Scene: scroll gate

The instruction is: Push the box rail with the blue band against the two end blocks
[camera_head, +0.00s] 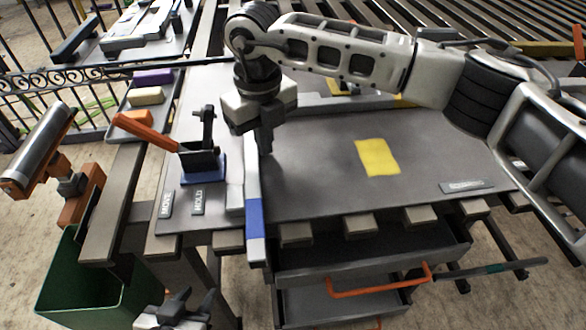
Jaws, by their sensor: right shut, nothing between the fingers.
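The box rail (252,180) is a long pale bar with a blue band (255,217) near its front end. It lies front to back on the grey table and overhangs the front edge. A pale block (235,196) sits close along its left side, probably one end block; I cannot tell if they touch. The other end block is not clearly visible. My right gripper (265,150) is shut and empty, pointing down beside the right side of the rail's far part, whose end it hides. My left gripper (188,303) is low at the bottom, its fingers apart and empty.
A toggle clamp (203,160) with an orange handle stands left of the rail. A yellow patch (377,157) marks the clear table to the right. An open drawer (350,262) juts out below. A green bin (75,285) stands lower left.

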